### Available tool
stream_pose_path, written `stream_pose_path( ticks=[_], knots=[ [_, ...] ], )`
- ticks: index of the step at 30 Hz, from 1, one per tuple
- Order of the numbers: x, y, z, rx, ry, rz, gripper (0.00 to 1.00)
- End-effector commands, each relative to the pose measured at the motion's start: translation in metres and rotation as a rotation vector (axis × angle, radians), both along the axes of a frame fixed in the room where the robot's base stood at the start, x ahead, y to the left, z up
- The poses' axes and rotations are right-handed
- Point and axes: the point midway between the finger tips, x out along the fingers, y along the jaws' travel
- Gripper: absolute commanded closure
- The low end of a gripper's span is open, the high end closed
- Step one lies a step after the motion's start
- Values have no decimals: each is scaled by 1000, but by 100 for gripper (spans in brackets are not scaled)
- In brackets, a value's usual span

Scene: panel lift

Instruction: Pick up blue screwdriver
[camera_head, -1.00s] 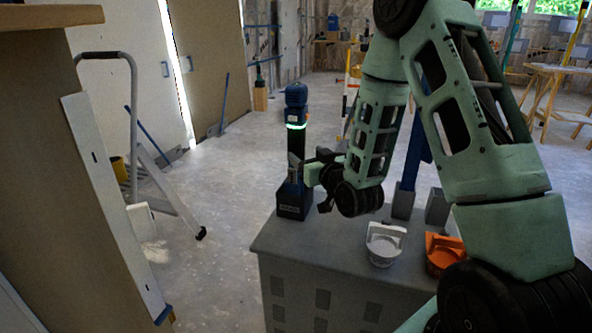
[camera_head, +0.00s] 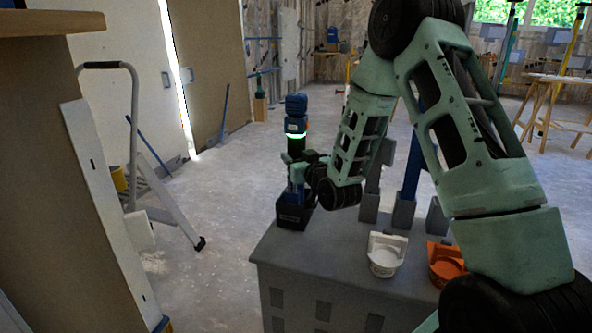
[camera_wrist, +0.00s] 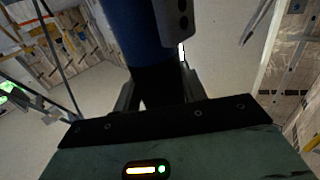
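The blue screwdriver (camera_head: 296,105) is an upright powered tool with a blue top, a black body and a lit green ring. It stands with its lower end in a dark box-shaped holder (camera_head: 290,215) on a grey cabinet (camera_head: 335,245). My gripper (camera_head: 292,158) is at the tool's middle, below the green ring, reaching in from the right. In the wrist view, the tool's blue and black body (camera_wrist: 130,30) lies between my gripper's fingers (camera_wrist: 158,92). Whether the fingers press on it is not clear.
A white cup-like part (camera_head: 385,255) and an orange one (camera_head: 446,264) sit on the cabinet, right of the holder. A stepladder (camera_head: 170,195) and a leaning panel (camera_head: 110,210) are at left. The floor between is clear.

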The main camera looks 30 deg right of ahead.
Motion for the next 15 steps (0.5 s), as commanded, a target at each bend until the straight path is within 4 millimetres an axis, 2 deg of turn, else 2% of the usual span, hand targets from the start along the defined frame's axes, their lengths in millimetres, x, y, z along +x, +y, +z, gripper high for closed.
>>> stream_pose_path(
  ticks=[1, 3, 11, 15],
  knots=[
    [0, 0, 0, 0, 0, 0, 82],
    [0, 0, 0, 0, 0, 0, 100],
    [0, 0, 4, -1, -7, 0, 100],
    [1, 0, 16, -2, -9, 0, 100]
  ],
)
